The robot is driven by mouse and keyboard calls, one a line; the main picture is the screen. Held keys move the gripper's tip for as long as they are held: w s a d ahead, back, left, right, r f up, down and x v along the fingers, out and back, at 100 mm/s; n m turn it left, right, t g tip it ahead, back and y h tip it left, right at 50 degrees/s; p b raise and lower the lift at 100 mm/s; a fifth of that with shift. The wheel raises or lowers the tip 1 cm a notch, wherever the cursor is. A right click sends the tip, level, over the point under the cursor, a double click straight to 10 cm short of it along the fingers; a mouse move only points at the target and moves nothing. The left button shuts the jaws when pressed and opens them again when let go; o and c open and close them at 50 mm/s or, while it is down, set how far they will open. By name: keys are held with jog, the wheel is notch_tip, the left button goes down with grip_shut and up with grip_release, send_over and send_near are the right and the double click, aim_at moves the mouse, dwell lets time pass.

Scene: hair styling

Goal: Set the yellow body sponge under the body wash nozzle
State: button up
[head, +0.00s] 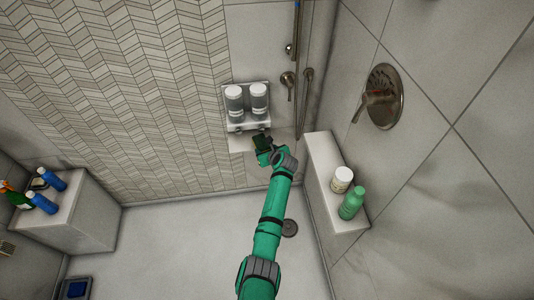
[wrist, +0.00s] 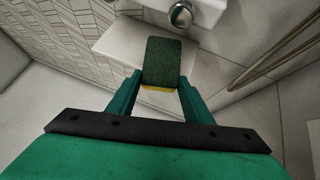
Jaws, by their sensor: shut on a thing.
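My gripper (wrist: 161,82) is shut on the yellow body sponge (wrist: 162,62), which shows a dark green face and a yellow edge between the fingers. In the head view the sponge (head: 261,139) is a small dark block at the tip of my gripper (head: 264,146), just below the wall dispenser (head: 246,120). The dispenser holds two white-grey bottles (head: 235,98). A round metal nozzle (wrist: 181,15) shows in the wrist view, above and a little right of the sponge, with a visible gap in the picture. I cannot read which nozzle is body wash.
A small pale shelf (wrist: 120,45) lies beneath the dispenser, behind the sponge. A ledge (head: 320,160) at right holds a white jar (head: 342,179) and a green bottle (head: 352,203). Shower hardware (head: 308,85) runs down the wall right of the dispenser. A bench (head: 85,225) with bottles stands left.

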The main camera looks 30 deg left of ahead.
aim_at(264, 144)
jog(key=shift+w+a+f, duration=0.1)
jog(key=shift+w+a, duration=0.45)
jog(key=shift+w, duration=0.2)
jog(key=shift+w+a+f, duration=0.1)
jog(key=shift+w+a, duration=0.4)
jog(key=shift+w, duration=0.2)
jog(key=shift+f, duration=0.55)
jog(key=o, duration=0.9)
jog(key=v, duration=1.1)
jog(key=shift+r, duration=0.1)
